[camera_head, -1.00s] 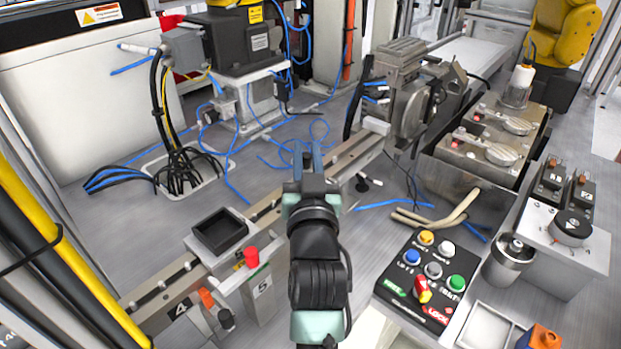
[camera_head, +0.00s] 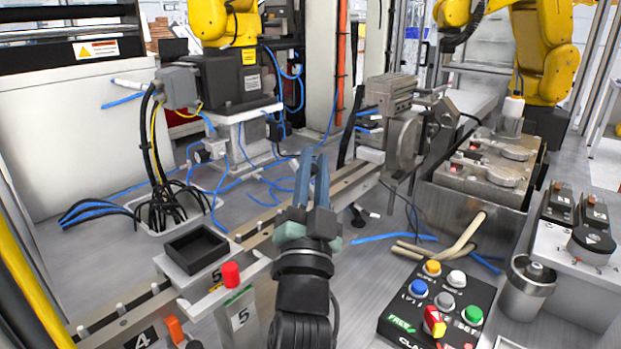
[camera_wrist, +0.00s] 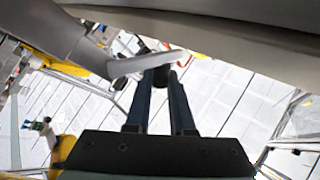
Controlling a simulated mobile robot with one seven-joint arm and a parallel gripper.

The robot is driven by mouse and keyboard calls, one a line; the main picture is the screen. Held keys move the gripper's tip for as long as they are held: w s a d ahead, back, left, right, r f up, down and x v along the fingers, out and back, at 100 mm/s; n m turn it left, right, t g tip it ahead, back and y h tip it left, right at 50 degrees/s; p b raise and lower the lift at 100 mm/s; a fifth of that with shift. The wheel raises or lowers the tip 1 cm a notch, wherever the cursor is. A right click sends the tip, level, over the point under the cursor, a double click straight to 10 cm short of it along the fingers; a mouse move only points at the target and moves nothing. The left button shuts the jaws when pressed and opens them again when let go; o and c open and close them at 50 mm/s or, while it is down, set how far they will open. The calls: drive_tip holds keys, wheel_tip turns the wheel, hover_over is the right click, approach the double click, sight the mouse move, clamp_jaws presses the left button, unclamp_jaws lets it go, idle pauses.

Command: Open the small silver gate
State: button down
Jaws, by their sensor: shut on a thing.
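My gripper (camera_head: 312,160) reaches up from the bottom middle of the head view, its long dark-blue fingers close together and pointing away over the metal rail (camera_head: 345,192). In the wrist view my gripper (camera_wrist: 163,80) has its two fingertips at a silver lever-like piece (camera_wrist: 146,63) with a flat, pale end. A dark round part sits between the tips, and the fingers are shut on this piece. The silver piece runs off to the upper left. I cannot tell for sure whether it belongs to the small silver gate. The fingertips' contact is hidden in the head view.
A black tray (camera_head: 196,250) and a red button (camera_head: 231,274) stand left of my arm. A button panel (camera_head: 437,305) and a steel cup (camera_head: 526,285) are on the right. A grey machine vise (camera_head: 405,130) stands beyond the rail. Blue hoses and cables lie on the floor.

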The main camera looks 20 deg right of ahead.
sight(314, 168)
idle(0.4)
drive_tip(key=c, duration=0.8)
unclamp_jaws()
drive_tip(key=shift+o, duration=0.2)
wheel_tip(314, 168, up, 10)
drive_tip(key=p, duration=0.2)
